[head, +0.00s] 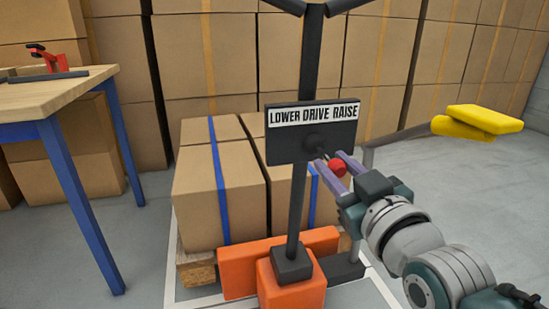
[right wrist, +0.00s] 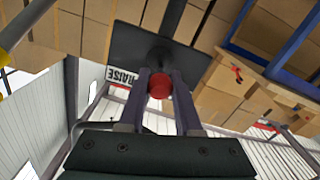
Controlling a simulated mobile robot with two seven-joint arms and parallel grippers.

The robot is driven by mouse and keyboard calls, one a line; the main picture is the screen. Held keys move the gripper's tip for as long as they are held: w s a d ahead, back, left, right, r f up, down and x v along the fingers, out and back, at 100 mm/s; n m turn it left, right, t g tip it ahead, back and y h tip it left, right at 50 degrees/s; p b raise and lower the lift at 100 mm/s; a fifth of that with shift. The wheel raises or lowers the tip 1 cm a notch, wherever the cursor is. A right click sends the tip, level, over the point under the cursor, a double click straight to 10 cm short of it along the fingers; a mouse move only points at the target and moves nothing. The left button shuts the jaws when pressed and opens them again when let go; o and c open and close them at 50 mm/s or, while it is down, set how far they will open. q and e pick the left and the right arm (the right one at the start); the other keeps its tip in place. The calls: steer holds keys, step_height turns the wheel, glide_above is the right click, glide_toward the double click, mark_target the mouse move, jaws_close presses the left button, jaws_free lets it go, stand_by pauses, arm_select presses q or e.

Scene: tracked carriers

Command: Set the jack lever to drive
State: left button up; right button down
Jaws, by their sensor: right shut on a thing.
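The jack's black panel (head: 283,149) is fixed to the dark upright post and reads LOWER DRIVE RAISE from left to right. The lever's short rod leaves a round hub just below the lettering and ends in a red knob (head: 338,167), to the lower right of the hub, on the RAISE side. My right gripper (head: 335,166) is shut on the red knob, with its two purple fingers on either side of it. The knob also shows between the fingers in the right wrist view (right wrist: 159,87). My left gripper is out of view.
The orange jack base (head: 290,285) stands before a pallet of strapped cartons (head: 210,195). A blue-legged workbench (head: 55,90) with a red tool is at left. A yellow block-like part (head: 484,113) is at right. Stacked cartons line the back. Grey floor is open at right.

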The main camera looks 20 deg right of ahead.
steer(key=c, duration=0.6)
jaws_free()
steer(key=shift+s, duration=0.25)
steer(key=s+p, duration=0.3)
steer(key=s, duration=0.6)
steer(key=shift+s, duration=0.25)
steer(key=shift+a+p, duration=0.1)
steer(key=shift+p, duration=0.2)
